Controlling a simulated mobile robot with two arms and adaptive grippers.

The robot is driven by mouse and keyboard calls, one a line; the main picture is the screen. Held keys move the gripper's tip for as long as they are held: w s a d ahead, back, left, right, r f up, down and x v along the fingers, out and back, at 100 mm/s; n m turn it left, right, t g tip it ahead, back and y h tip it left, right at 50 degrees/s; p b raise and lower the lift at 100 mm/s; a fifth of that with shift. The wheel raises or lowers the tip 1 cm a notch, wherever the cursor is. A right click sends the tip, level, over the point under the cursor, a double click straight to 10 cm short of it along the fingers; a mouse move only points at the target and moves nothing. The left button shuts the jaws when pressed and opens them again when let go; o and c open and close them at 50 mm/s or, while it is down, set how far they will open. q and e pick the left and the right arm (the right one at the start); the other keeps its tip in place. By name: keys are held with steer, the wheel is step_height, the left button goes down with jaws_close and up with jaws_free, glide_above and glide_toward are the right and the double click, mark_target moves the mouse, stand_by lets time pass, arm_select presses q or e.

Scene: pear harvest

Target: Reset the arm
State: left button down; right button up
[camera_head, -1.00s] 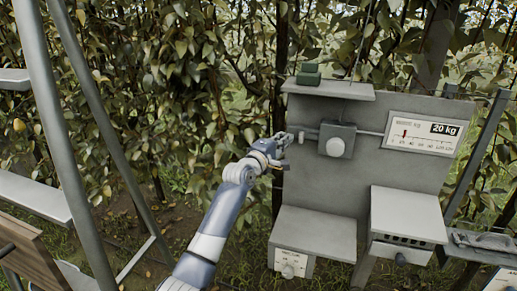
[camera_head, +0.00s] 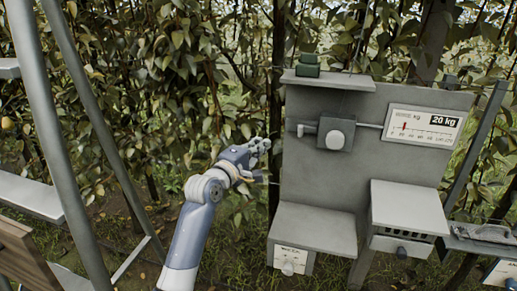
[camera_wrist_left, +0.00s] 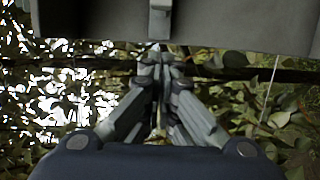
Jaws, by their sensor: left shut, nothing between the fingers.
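My left arm comes in from the bottom left in the head view. Its gripper (camera_head: 258,147) is shut and empty, a little left of the grey panel (camera_head: 300,180) and apart from it. The shut fingers also show in the left wrist view (camera_wrist_left: 162,60), with a grey edge of the station (camera_wrist_left: 240,22) above them. My right gripper is not in view.
A scale plate marked 20 kg (camera_head: 424,127) is on the panel. A green weight (camera_head: 308,64) stands on the top shelf (camera_head: 330,80). Two grey boxes (camera_head: 314,228) (camera_head: 408,210) stand below. A metal ladder (camera_head: 45,120) is at the left. Foliage fills the back.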

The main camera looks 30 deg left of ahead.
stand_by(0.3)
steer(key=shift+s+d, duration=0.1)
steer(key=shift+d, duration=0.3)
